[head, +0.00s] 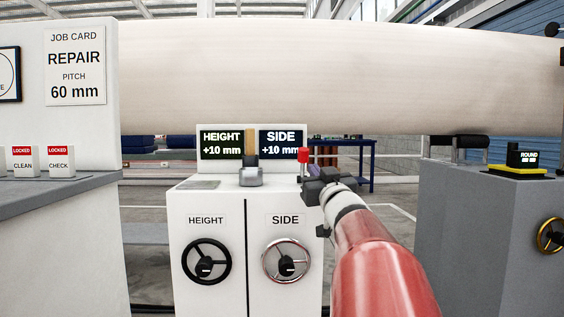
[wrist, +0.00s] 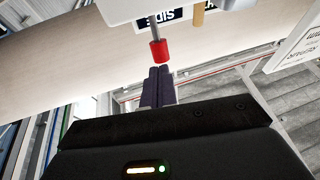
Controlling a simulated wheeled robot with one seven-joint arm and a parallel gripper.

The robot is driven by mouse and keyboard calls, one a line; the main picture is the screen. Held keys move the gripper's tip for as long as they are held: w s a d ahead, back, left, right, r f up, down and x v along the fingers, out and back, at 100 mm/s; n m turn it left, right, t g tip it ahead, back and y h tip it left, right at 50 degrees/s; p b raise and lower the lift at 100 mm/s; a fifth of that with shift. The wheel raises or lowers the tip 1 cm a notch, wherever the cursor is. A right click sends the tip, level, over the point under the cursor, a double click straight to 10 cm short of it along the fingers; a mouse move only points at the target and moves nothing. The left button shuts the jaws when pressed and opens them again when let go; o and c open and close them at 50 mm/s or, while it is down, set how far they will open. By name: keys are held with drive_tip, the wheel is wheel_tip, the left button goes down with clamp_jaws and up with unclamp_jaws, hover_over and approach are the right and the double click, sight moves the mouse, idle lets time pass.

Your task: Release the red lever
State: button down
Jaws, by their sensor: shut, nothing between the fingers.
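The red lever (head: 303,156) is a red knob on a thin metal rod. It stands at the right edge of the white cabinet's top in the head view. In the wrist view the red knob (wrist: 158,50) is just beyond my fingertips. My gripper (head: 309,180) is in front of the lever, at its lower right in the head view. In the wrist view the fingers (wrist: 161,70) are together and empty, pointing at the knob. They look close to it; I cannot tell whether they touch.
The white cabinet (head: 212,215) carries two displays, each reading +10 mm, and two handwheels, HEIGHT (head: 206,262) and SIDE (head: 287,261). A large pale cylinder (head: 350,80) spans behind. A grey cabinet (head: 470,240) stands right, and a job card panel (head: 75,65) left.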

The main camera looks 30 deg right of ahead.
sight(305, 157)
drive_tip(key=shift+x, duration=2.6)
drive_tip(key=shift+p, duration=0.3)
